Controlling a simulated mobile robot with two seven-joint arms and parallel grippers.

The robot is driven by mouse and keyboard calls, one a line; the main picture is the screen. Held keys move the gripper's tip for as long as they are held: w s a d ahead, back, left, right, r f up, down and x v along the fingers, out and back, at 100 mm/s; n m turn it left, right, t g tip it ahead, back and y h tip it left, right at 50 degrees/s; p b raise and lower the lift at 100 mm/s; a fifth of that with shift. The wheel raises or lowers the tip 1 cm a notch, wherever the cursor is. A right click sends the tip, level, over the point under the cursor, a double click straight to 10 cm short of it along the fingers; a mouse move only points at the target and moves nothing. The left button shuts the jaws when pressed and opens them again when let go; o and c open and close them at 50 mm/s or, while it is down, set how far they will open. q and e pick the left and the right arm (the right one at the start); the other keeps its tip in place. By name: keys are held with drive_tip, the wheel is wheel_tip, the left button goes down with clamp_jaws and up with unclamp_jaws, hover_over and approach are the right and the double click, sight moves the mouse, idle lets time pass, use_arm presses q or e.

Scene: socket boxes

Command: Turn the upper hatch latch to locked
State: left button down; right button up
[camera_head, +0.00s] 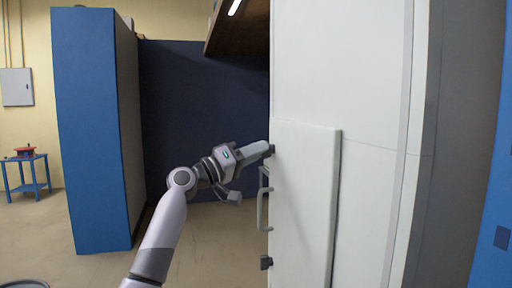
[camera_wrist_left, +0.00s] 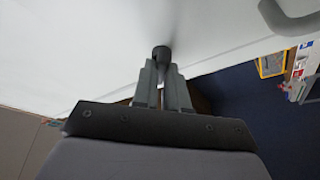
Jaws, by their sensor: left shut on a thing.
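The hatch (camera_head: 305,200) is a pale panel on a tall white cabinet, and it looks closed. The upper latch is a small dark knob (camera_wrist_left: 161,53) at the hatch's left edge. My left gripper (camera_head: 268,150) reaches it from the left. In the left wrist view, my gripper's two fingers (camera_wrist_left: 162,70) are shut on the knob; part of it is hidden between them. I cannot tell which way the latch is turned. A lower dark latch (camera_head: 266,262) sits farther down the same edge. My right gripper is not in view.
A grey pull handle (camera_head: 260,210) stands out between the two latches, below my left gripper. A blue cabinet (camera_head: 90,130) stands at the left, with a small blue table (camera_head: 27,158) beyond it. The floor between the blue and white cabinets looks clear.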

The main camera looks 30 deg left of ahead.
use_arm(q)
drive_tip(key=n+y, duration=0.1)
drive_tip(key=n, duration=0.2)
drive_tip(key=n+g+y, duration=0.1)
drive_tip(key=n, duration=0.3)
drive_tip(key=n+y, duration=0.1)
drive_tip(key=n, duration=0.2)
drive_tip(key=shift+s+r+g+p, duration=0.1)
drive_tip(key=shift+r+g+p, duration=0.2)
drive_tip(key=shift+g, duration=0.1)
drive_tip(key=shift+n, duration=0.3)
drive_tip(key=c, duration=1.2)
unclamp_jaws()
drive_tip(key=shift+o, duration=0.2)
drive_tip(key=shift+f, duration=0.1)
drive_tip(key=b+v, duration=0.2)
drive_tip(key=v, duration=0.5)
